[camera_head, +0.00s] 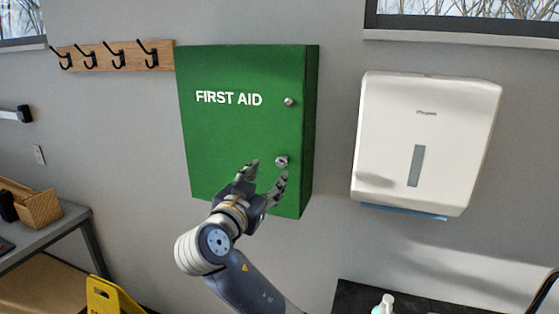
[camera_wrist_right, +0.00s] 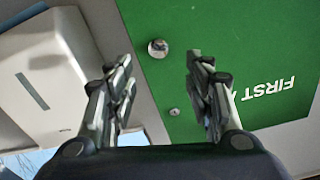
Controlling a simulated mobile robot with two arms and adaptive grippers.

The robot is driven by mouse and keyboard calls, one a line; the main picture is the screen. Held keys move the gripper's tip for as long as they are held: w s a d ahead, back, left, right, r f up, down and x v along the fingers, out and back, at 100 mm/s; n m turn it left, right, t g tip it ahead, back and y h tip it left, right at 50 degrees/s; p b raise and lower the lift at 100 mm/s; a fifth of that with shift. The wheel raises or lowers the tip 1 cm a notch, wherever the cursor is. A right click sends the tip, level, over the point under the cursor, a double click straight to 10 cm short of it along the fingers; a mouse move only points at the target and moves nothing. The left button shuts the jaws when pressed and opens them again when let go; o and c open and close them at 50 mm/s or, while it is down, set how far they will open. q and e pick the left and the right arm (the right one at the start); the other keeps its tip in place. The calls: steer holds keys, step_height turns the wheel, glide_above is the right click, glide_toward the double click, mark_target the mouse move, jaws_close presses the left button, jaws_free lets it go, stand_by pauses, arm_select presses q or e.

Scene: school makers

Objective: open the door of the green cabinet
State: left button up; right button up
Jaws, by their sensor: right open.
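The green cabinet (camera_head: 230,130) with "FIRST AID" in white letters hangs on the wall, its door shut. A round metal knob (camera_head: 281,161) sits low on the door's right side, and a smaller round fitting (camera_head: 289,101) is above it. My right gripper (camera_head: 266,174) is open and empty, just in front of the door's lower right part, close to the knob. In the right wrist view the cabinet (camera_wrist_right: 250,40) appears upside down, and the knob (camera_wrist_right: 158,48) shows beyond and between the open fingers (camera_wrist_right: 160,75). My left gripper is not in view.
A white paper towel dispenser (camera_head: 425,140) hangs right of the cabinet. A wooden rack with black hooks (camera_head: 115,57) is on the left. A grey table (camera_head: 60,232) and a yellow floor sign (camera_head: 108,297) are at lower left. A dark counter (camera_head: 365,297) is at lower right.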

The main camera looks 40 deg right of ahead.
mark_target(280, 163)
steer(key=p+x, duration=0.3)
steer(key=x, duration=0.5)
steer(key=shift+w+d+f, duration=0.1)
steer(key=shift+w+d, duration=0.15)
steer(key=shift+d, duration=0.2)
jaws_close()
